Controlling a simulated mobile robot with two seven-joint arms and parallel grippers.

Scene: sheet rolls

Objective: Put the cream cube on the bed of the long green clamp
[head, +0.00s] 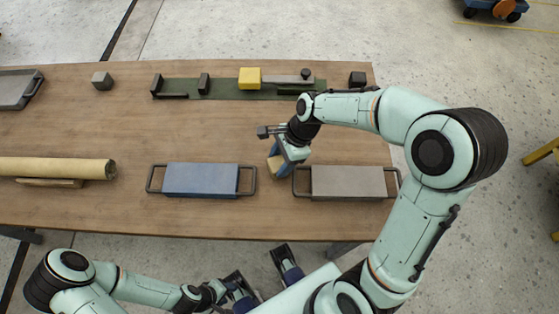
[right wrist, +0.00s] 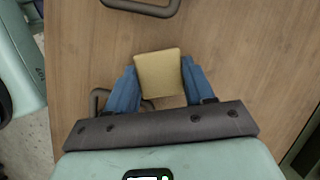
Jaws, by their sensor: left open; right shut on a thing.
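The cream cube (right wrist: 159,73) is held between the two blue fingers of my right gripper (right wrist: 155,88) in the right wrist view. In the head view, my right gripper (head: 284,158) is over the table, and the cube (head: 275,164) shows partly beneath its fingers. I cannot tell whether the cube touches the table. The long green clamp (head: 220,86) lies along the far side of the table, beyond this gripper. It has dark upright blocks and a grey bar with a knob at its right end. A yellow cube (head: 249,77) sits on it. My left gripper (head: 263,276) is open and empty before the near edge.
A blue block tray (head: 202,180) and a grey one (head: 349,181), both with handles, stand near the front. A tan roll (head: 58,168) lies at left. A grey cube (head: 102,80) and a dark cube (head: 357,78) stand at the back. The table's middle left is clear.

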